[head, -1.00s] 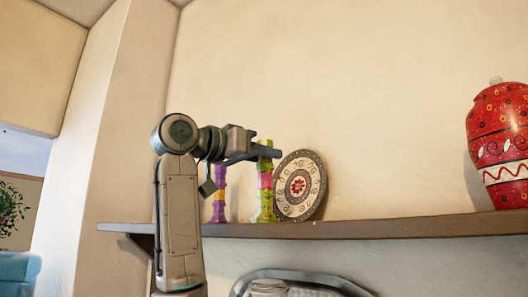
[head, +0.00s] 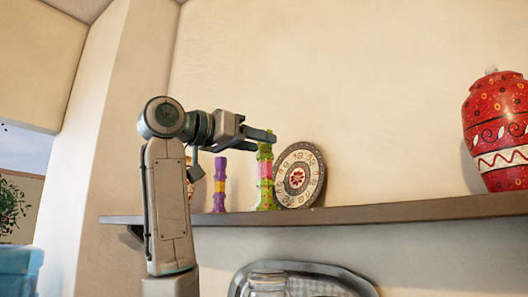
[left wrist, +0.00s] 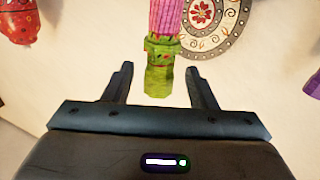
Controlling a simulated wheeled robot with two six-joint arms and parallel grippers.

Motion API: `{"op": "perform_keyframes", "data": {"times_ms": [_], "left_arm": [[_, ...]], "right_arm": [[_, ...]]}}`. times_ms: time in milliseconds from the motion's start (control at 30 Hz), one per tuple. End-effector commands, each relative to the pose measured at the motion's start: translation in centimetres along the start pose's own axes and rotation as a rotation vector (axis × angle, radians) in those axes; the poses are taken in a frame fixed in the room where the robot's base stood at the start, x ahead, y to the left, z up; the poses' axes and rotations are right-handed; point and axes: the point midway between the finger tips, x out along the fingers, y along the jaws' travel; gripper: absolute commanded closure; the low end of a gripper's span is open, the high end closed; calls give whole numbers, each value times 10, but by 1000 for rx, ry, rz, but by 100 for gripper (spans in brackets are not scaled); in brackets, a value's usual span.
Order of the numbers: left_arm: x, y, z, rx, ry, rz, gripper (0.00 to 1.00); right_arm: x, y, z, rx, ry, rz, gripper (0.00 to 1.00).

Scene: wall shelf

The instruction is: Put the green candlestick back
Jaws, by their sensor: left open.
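The green candlestick (head: 265,180), with a pink middle band, stands upright on the wall shelf (head: 350,213), just left of a round patterned plate (head: 298,176). My left gripper (head: 268,137) is at the candlestick's top end. In the left wrist view the candlestick's green end (left wrist: 159,80) shows between the two spread fingers of my left gripper (left wrist: 160,82), with a gap on each side. The gripper is open. My right gripper is not in view.
A purple candlestick (head: 220,184) with a yellow band stands to the left on the shelf. A large red lidded vase (head: 497,130) stands far right. Between plate and vase the shelf is clear. Below the shelf are a metallic tray (head: 345,278) and a glass jar (head: 267,284).

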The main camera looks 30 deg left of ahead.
Motion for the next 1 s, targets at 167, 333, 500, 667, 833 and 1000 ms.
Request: {"op": "perform_keyframes", "data": {"times_ms": [167, 333, 500, 667, 833, 1000], "left_arm": [[-41, 0, 6, 0, 4, -2, 48], [-72, 0, 5, 0, 3, -2, 48], [-89, 0, 2, 0, 1, -1, 48], [-94, 0, 1, -1, 0, -1, 48], [-94, 0, 0, -1, 0, -1, 48], [-93, 0, 0, 0, 0, -1, 48]], "right_arm": [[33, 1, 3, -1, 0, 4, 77], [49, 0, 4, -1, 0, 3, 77], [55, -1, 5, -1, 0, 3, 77], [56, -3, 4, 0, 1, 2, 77], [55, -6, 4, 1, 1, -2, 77], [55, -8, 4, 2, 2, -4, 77]]}}
